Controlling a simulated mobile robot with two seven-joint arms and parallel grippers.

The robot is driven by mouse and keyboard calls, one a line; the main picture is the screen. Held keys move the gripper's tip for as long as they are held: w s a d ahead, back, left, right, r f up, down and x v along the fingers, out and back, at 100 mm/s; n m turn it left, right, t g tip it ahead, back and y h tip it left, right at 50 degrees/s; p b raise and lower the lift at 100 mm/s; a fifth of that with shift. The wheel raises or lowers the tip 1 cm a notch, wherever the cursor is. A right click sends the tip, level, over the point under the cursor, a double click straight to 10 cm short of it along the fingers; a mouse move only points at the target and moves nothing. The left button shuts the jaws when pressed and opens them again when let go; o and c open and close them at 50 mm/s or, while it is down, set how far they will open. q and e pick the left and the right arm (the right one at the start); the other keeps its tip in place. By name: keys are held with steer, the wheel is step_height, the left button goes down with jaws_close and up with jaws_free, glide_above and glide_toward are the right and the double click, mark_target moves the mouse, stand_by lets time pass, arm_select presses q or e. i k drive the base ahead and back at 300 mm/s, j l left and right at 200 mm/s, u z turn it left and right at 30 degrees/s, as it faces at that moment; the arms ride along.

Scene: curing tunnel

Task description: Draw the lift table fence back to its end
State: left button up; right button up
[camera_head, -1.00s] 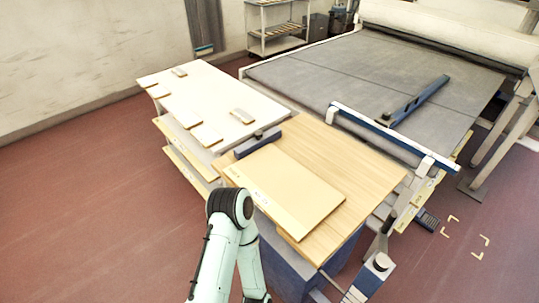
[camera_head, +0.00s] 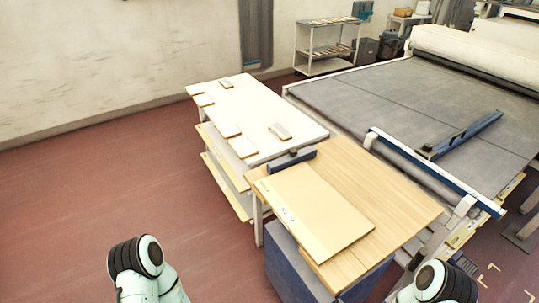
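The lift table (camera_head: 405,205) has a wood-grain top on a blue base (camera_head: 292,262). Its fence appears to be the short dark-blue bar (camera_head: 289,159) with a small black knob at the table's back-left edge. A pale flat panel (camera_head: 318,208) lies on the top just in front of that bar, at a slant, close to the front-left edge. I cannot tell whether the bar touches the panel. Only rounded links of my arms show at the bottom left and bottom right. Both grippers are out of the picture.
A white-topped table (camera_head: 262,108) with several small pieces stands behind and left. A grey conveyor belt (camera_head: 400,90) with a blue-and-white rail (camera_head: 425,168) and a blue bar (camera_head: 465,136) lies at the right. A shelf rack (camera_head: 325,48) stands far back. Red floor is clear at left.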

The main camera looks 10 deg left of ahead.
mark_target(295, 157)
steer(key=j+z, duration=0.1)
steer(key=z, duration=0.25)
steer(key=i+j+z, duration=0.1)
steer(key=z, duration=0.25)
steer(key=j+z, duration=0.2)
steer(key=z, duration=0.15)
steer(key=i+j+z, duration=0.1)
steer(key=j+z, duration=0.15)
steer(key=j, duration=0.25)
steer(key=j+z, duration=0.3)
steer(key=j, duration=0.2)
steer(key=j+z, duration=0.1)
steer(key=j, duration=1)
